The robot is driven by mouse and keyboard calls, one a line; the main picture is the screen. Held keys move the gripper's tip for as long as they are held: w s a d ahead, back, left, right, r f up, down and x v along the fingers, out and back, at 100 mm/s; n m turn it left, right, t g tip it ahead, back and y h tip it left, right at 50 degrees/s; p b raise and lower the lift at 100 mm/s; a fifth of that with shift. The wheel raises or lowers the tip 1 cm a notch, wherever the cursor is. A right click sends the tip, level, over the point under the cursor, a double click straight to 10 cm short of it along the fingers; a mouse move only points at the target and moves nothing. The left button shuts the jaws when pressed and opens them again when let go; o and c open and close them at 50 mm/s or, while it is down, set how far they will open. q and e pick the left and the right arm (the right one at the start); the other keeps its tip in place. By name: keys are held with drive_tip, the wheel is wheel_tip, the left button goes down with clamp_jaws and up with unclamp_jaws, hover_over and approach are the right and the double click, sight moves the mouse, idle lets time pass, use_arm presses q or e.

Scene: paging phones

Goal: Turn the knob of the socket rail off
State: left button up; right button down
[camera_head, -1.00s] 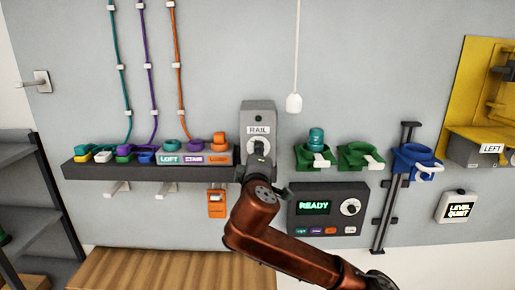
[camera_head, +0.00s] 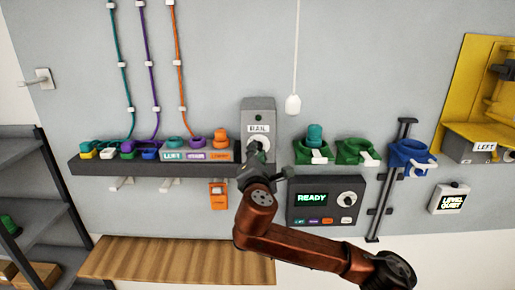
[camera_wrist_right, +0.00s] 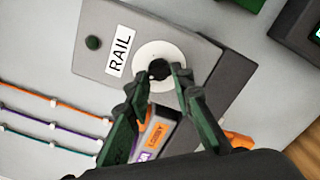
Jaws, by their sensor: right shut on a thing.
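The socket rail's grey box marked RAIL (camera_head: 258,108) is fixed to the wall at the right end of a dark shelf. It fills the upper middle of the right wrist view (camera_wrist_right: 190,48), tilted there, with a dark green round lamp. Its knob (camera_wrist_right: 158,69) is dark and sits on a white round dial (camera_wrist_right: 150,50). My right gripper (camera_wrist_right: 159,80) is shut on the knob, one finger on each side. In the head view my right gripper (camera_head: 257,152) hides most of the knob. My left gripper is not in view.
Left of the box, the shelf (camera_head: 110,166) carries coloured sockets and plugs with teal, purple and orange cords. A READY panel (camera_head: 327,218) is just right of my right arm, below green holders (camera_head: 312,155). A white pull cord (camera_head: 293,104) hangs nearby.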

drive_tip(key=shift+f+n+p, duration=0.1)
drive_tip(key=shift+n+p, duration=0.2)
drive_tip(key=shift+n, duration=0.3)
drive_tip(key=shift+f, duration=0.1)
drive_tip(key=c, duration=1.7)
unclamp_jaws()
drive_tip(key=s, duration=1.2)
